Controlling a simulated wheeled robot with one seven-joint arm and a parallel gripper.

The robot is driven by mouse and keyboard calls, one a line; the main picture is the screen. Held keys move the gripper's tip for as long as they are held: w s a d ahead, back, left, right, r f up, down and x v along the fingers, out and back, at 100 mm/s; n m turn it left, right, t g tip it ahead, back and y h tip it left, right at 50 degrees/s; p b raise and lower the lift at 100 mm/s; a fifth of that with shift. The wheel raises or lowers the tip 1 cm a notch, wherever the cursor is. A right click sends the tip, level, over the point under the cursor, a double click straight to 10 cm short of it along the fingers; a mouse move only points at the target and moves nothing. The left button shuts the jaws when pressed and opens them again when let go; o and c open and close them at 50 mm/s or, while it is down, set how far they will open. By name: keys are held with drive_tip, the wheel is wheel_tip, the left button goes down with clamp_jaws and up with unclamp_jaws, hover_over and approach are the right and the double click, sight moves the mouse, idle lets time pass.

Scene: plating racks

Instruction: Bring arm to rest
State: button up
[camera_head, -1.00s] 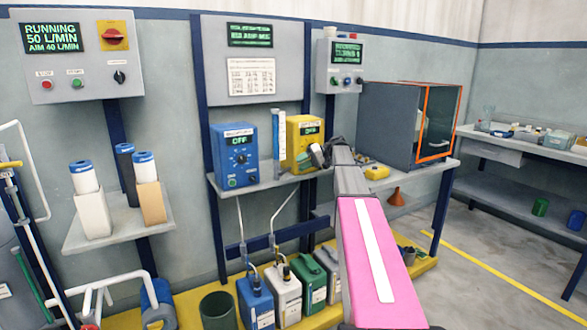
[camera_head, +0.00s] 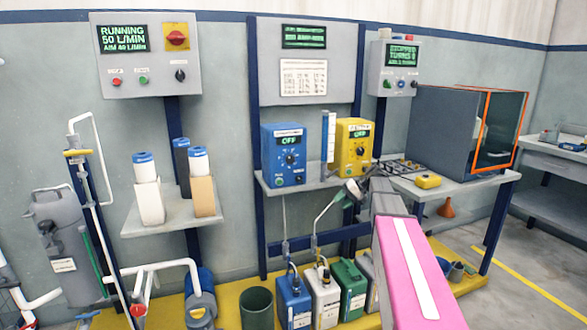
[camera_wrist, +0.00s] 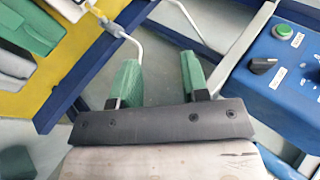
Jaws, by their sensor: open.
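My gripper (camera_head: 350,192) is in front of the shelf edge, below the yellow pump box (camera_head: 354,147), with my pink-covered arm reaching up to it. In the wrist view my gripper (camera_wrist: 159,62) has its two green fingers apart, with nothing between them. A white bent tube (camera_wrist: 120,32) passes close to the left finger; I cannot tell whether they touch. The blue pump box (camera_wrist: 282,75) is at the right of that view. In the head view the blue pump box (camera_head: 285,155) reads OFF.
Several jugs, including a green one (camera_head: 347,287), stand on the yellow platform (camera_head: 232,301) below. A dark enclosure with an orange frame (camera_head: 500,130) is on the right bench. A wall panel (camera_head: 145,54) reads RUNNING. Pipes (camera_head: 165,268) stand at the lower left.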

drive_tip(key=s+a+f+h, duration=0.1)
drive_tip(key=s+f+h, duration=0.2)
drive_tip(key=s+f, duration=0.3)
drive_tip(key=s+a+f+h, duration=0.2)
drive_tip(key=s+f, duration=0.5)
drive_tip(key=s, duration=0.6)
drive_tip(key=s+a+f+m+g+h, duration=0.1)
drive_tip(key=s+f+h, duration=0.3)
drive_tip(key=s, duration=0.5)
wheel_tip(320, 180, down, 2)
drive_tip(key=shift+s+a+f, duration=0.15)
drive_tip(key=shift+s+a, duration=0.25)
drive_tip(key=shift+a, duration=0.25)
drive_tip(key=shift+c, duration=0.3)
